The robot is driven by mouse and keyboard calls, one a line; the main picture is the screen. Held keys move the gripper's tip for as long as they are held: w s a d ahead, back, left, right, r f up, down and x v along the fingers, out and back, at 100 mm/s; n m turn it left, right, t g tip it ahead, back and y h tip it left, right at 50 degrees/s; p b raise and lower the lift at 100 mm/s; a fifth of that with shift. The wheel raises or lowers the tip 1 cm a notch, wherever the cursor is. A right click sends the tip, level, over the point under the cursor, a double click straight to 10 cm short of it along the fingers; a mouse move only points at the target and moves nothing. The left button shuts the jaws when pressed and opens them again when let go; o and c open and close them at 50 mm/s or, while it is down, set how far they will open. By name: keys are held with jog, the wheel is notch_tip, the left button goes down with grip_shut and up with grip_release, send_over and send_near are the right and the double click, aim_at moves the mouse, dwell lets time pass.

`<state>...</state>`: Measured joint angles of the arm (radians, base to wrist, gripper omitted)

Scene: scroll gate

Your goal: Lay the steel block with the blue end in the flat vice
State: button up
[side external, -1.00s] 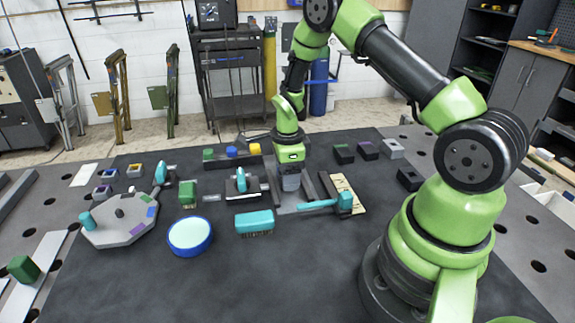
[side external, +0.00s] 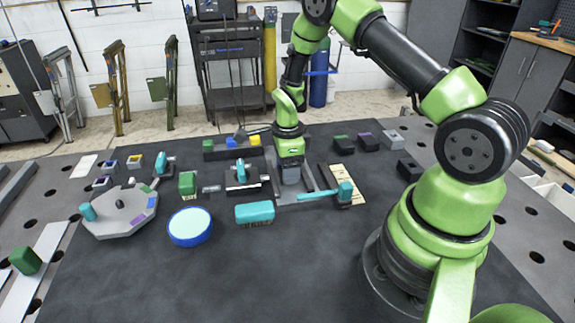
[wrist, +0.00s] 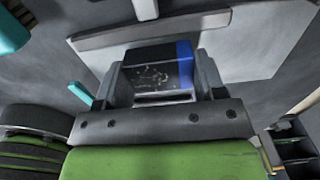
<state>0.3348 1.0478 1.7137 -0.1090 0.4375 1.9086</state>
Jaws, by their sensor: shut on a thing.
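The steel block (wrist: 150,78) shows in the wrist view as a dark, scuffed block with a blue end (wrist: 186,64) on its right. My gripper (wrist: 160,88) is shut on it, with one finger on each side. In the side view my gripper (side external: 291,178) points straight down over the flat vice (side external: 312,178), a grey plate with raised bars. In the wrist view a long grey vice bar (wrist: 110,36) lies just beyond the block. The block is hidden in the side view, and I cannot tell whether it touches the vice floor.
A turquoise brush (side external: 254,212) and a blue round dish (side external: 190,227) are in front. A small clamp (side external: 243,178) stands left of the vice. Dark blocks (side external: 366,141) sit behind right. The front mat is clear.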

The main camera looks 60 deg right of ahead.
jog(key=shift+f, duration=0.2)
jog(key=o, duration=1.4)
jog(key=shift+o, duration=0.2)
jog(key=shift+r, duration=3.5)
